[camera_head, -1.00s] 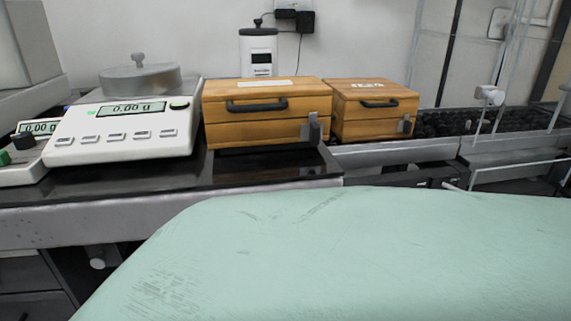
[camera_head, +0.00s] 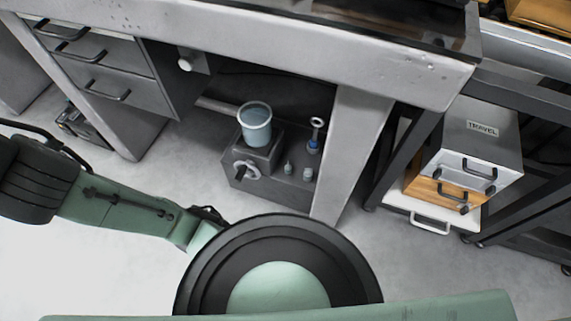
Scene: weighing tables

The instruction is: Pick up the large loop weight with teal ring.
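A tall loop weight (camera_head: 315,136) stands upright on a low grey box under the table, near the middle of the view. It has a round metal loop on top and a blue band at its lower part; its exact shade is hard to tell at this size. Two smaller weights stand in front of it, one at left (camera_head: 288,168) and one at right (camera_head: 308,174), with greyish-teal tints. Green and black parts of my arm show at left and bottom. My gripper is not in view.
A light blue bucket (camera_head: 255,124) stands on the grey box (camera_head: 262,180) left of the weights. A table leg (camera_head: 350,150) rises close at their right, and the tabletop edge (camera_head: 250,45) overhangs them. Drawers (camera_head: 100,70) are at left, stacked cases (camera_head: 480,135) at right.

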